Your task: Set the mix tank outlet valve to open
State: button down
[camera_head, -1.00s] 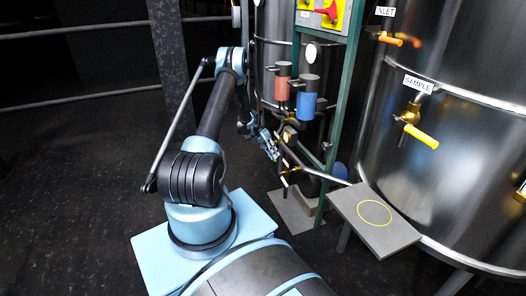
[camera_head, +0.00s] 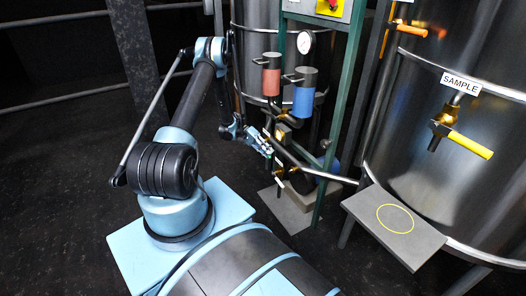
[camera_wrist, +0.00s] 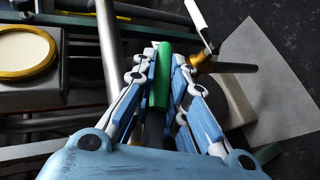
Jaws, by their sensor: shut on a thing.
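In the wrist view a green valve handle (camera_wrist: 163,75) runs lengthwise between the fingers of my gripper (camera_wrist: 165,62), which is shut on it. In the head view my gripper (camera_head: 266,147) is low among the pipes left of the green frame, and the handle cannot be made out there. No label shows on this valve, so I cannot tell from the frames that it is the mix tank outlet. A brass fitting (camera_wrist: 204,65) with a white-tipped lever is just right of the fingers. The valve body is mostly hidden behind my gripper.
A grey shelf (camera_head: 425,243) with a yellow ring and a steel tank with a yellow-handled SAMPLE valve (camera_head: 470,144) are right. The dark floor at left is clear.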

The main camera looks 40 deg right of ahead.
jog(key=shift+w+a, duration=0.15)
jog(key=shift+w, duration=0.1)
jog(key=c, duration=1.6)
grip_release()
jog(key=shift+s, duration=0.15)
jog(key=shift+c, duration=0.5)
